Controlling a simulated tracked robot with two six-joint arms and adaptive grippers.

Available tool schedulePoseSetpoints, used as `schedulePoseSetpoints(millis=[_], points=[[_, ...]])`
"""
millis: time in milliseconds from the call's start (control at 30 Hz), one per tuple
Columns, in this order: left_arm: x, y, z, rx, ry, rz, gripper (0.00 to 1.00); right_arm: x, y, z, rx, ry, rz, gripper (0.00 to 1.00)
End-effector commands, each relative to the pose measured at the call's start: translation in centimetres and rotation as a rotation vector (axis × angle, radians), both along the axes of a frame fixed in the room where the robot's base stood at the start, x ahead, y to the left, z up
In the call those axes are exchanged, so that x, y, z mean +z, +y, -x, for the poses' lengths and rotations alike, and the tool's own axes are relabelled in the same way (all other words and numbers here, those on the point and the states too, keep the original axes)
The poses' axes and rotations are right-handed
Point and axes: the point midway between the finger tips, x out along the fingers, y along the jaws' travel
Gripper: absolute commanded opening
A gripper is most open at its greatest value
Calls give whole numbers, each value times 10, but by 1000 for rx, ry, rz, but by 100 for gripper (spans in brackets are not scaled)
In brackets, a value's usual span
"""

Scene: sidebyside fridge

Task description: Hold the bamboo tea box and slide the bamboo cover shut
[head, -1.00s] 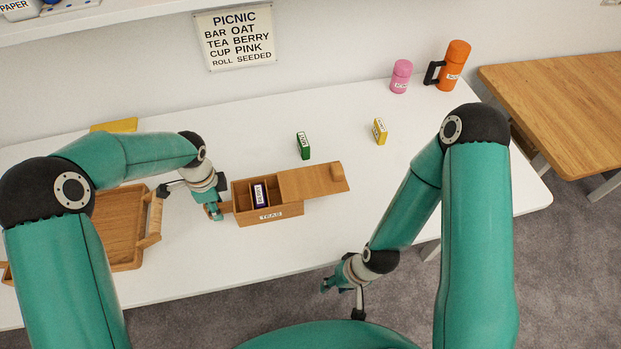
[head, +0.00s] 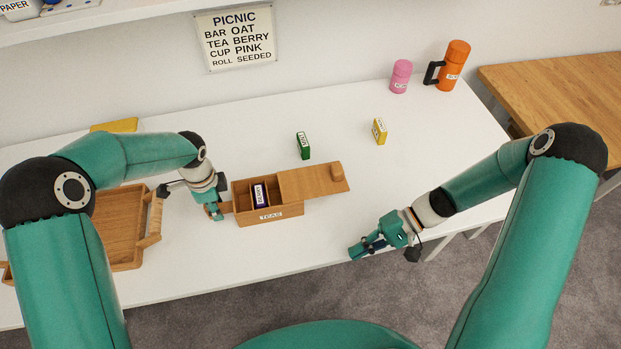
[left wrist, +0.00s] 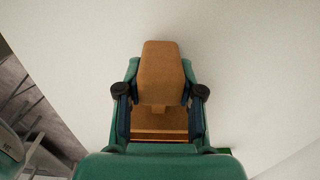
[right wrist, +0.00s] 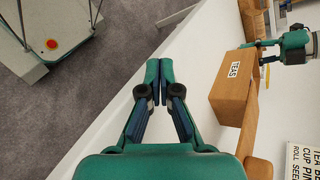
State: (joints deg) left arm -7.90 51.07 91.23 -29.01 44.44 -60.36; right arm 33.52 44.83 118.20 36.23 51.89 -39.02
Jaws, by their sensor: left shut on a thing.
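The bamboo tea box (head: 245,219), labelled TEAS, stands on the white table. Its bamboo cover (head: 308,181) is slid partway right and overhangs the right end, with a raised knob at its far end. The left part of the box is open, showing a purple packet (head: 259,194) in a compartment. My left gripper (head: 217,210) is shut on the box's left end; the left wrist view shows wood between the fingers (left wrist: 160,100). My right gripper (head: 363,248) is empty, right of and nearer than the box, over the front table edge. Its fingertips (right wrist: 160,73) meet.
A wooden tray (head: 120,262) lies left of the box. A green packet (head: 303,146) and a yellow packet (head: 380,131) stand behind it. A pink cup (head: 400,77) and an orange flask (head: 454,66) stand at the back right. The table right of the cover is clear.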

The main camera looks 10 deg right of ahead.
Motion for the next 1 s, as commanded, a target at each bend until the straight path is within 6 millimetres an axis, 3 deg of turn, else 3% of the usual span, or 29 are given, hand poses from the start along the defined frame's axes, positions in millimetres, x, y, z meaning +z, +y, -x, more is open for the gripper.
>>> schedulePoseSetpoints(millis=[33, 200, 400, 500, 800, 1000], points=[[0, 0, 0, 0, -1, 1, 0, -2, -7, -24, -36, 9, -32, 0], [0, 0, 0, 1, -1, 1, 0, 9, -27, -86, -131, 52, -160, 0], [0, 0, 0, 0, -1, 1, 0, 31, -55, -143, -186, 79, -317, 0], [0, 0, 0, 0, -1, 0, 0, 45, -68, -162, -189, 87, -390, 0], [0, 0, 0, 0, -1, 0, 0, 75, -95, -183, -151, 96, -519, 0], [0, 0, 0, 0, 0, 0, 0, 81, -93, -185, -139, 97, -539, 0]])
